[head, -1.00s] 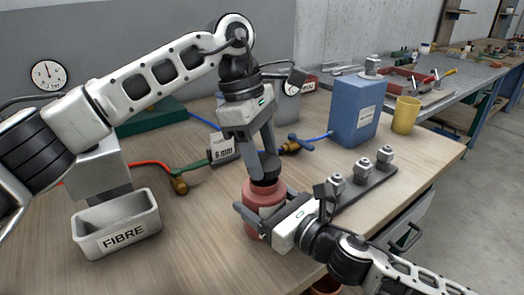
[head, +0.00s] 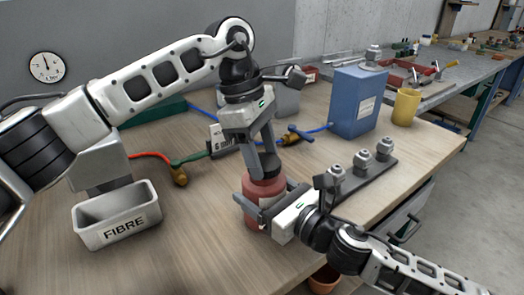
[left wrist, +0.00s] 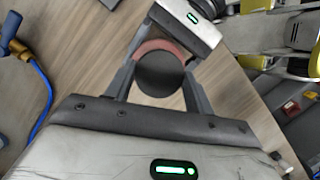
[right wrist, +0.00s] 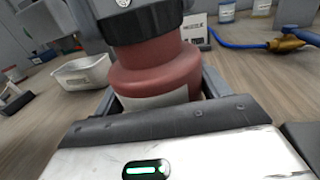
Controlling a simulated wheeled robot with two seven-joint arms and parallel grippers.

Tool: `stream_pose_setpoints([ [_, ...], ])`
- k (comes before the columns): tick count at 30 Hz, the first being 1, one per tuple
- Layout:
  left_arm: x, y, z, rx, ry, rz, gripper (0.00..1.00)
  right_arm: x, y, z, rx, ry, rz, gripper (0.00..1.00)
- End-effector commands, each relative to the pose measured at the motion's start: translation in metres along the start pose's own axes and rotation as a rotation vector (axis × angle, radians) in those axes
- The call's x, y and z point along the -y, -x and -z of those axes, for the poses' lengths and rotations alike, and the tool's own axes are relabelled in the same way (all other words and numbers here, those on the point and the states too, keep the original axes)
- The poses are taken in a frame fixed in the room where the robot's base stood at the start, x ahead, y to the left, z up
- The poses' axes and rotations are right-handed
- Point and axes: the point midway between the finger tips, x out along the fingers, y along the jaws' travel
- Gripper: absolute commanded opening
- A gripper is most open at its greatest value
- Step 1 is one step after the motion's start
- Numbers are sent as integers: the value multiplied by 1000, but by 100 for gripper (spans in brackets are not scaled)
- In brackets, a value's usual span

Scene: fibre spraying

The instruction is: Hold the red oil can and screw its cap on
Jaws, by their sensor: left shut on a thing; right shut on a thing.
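The red oil can (head: 262,190) stands upright near the table's front edge, with a pale label in the right wrist view (right wrist: 160,99). My right gripper (head: 266,200) is shut around the can's body from the front right. The dark cap (right wrist: 145,22) sits at the can's top. In the left wrist view the cap (left wrist: 160,74) is a round black disc between my left fingers, with the red shoulder (left wrist: 163,46) behind it. My left gripper (head: 264,166) comes from above and is shut on the cap. Its fingers hide most of the cap in the head view. I cannot tell how far the thread is engaged.
A grey FIBRE bin (head: 117,232) stands at the left. A dark rail with several metal fittings (head: 361,167) lies right of the can. A blue canister (head: 357,101) and yellow cup (head: 405,107) stand behind. Hoses with brass fittings (head: 180,175) lie behind the can.

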Motion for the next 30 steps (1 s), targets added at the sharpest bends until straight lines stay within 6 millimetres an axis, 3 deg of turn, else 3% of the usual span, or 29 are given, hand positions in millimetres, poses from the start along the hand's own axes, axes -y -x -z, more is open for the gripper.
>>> stream_pose_setpoints([
  [15, 0, -11, 3, 0, 0, 1, 33, 0, 0, 0, 0, 0, 0, 34],
  [16, 0, -10, 3, 0, 0, 1, 33, 0, 0, 0, 0, 0, 0, 11],
  [19, 0, -10, 3, -2, -28, 9, 33, 0, 0, 0, 0, 0, 0, 11],
  [23, -2, -10, 2, -3, -200, 59, 33, 0, 0, 0, 0, 0, 0, 11],
  [30, -3, -11, 0, -5, -738, 214, 33, 0, 0, 0, 0, 1, 0, 11],
])
